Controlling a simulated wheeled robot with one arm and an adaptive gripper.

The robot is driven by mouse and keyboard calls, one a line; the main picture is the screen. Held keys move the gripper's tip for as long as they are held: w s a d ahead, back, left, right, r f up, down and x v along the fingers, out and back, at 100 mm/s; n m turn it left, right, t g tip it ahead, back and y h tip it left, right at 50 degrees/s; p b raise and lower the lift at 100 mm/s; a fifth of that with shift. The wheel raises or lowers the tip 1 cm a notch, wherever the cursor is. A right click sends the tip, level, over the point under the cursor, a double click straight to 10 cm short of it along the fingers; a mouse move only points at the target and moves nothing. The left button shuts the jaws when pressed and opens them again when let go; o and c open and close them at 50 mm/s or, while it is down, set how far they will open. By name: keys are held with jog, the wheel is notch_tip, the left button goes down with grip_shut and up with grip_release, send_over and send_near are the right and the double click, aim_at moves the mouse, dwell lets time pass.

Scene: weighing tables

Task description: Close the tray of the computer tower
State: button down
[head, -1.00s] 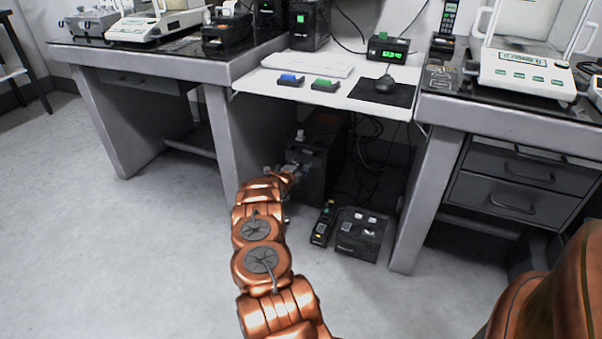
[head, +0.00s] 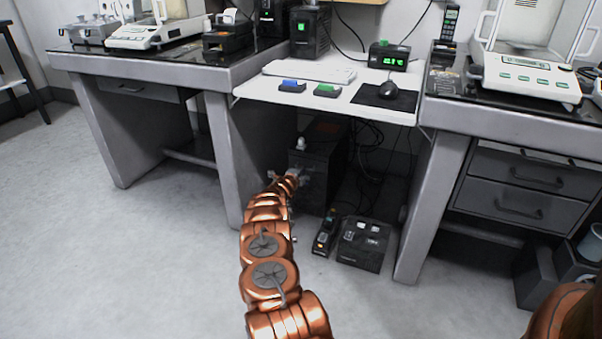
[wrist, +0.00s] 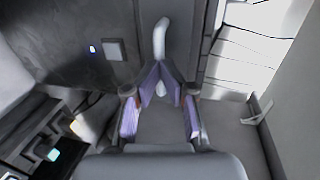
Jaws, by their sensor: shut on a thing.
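The dark computer tower (head: 318,170) stands on the floor under the white shelf. My gripper (head: 297,178) is at the front of the tower, small and partly hidden by my copper arm. In the wrist view the two purple-padded fingers (wrist: 161,78) come together at the tips. A curved white piece (wrist: 161,38) shows beyond the tips and again between the fingers, and the gripper looks shut on it. The tower's front panel (wrist: 60,40) has a blue light and a square button. I cannot make out the tray or how far it stands out.
A black handheld device (head: 325,234) and a dark box (head: 362,243) stand on the floor right of the tower. Table legs stand on both sides, and cables hang behind. The white shelf (head: 340,95) is above. Open floor lies to the left.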

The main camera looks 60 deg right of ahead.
jog(key=shift+s+d+r, duration=0.1)
jog(key=shift+r, duration=0.25)
jog(key=p+v, duration=0.9)
jog(key=v, duration=0.5)
jog(key=shift+f, duration=0.35)
